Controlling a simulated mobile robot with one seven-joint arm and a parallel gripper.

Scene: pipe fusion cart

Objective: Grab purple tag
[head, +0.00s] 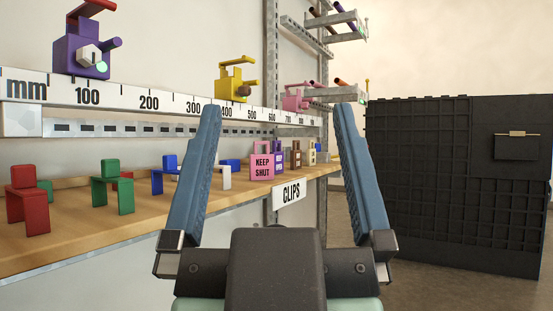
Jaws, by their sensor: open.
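A purple tag (280,159) with white lettering stands on the wooden shelf, just right of and partly behind the pink KEEP SHUT tag (262,167). Brown and tan tags (311,153) stand farther along to its right. My gripper (278,107) is open and empty, its two blue fingers pointing away from me. In the picture the purple tag shows between the fingers, beyond them. I cannot tell the exact distance.
Red, green, blue and white clips line the wooden shelf (85,236), which has a CLIPS label (289,193). A ruler rail (150,101) above carries purple (86,45), yellow (236,80) and pink clamps. A black panel (430,190) stands at right.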

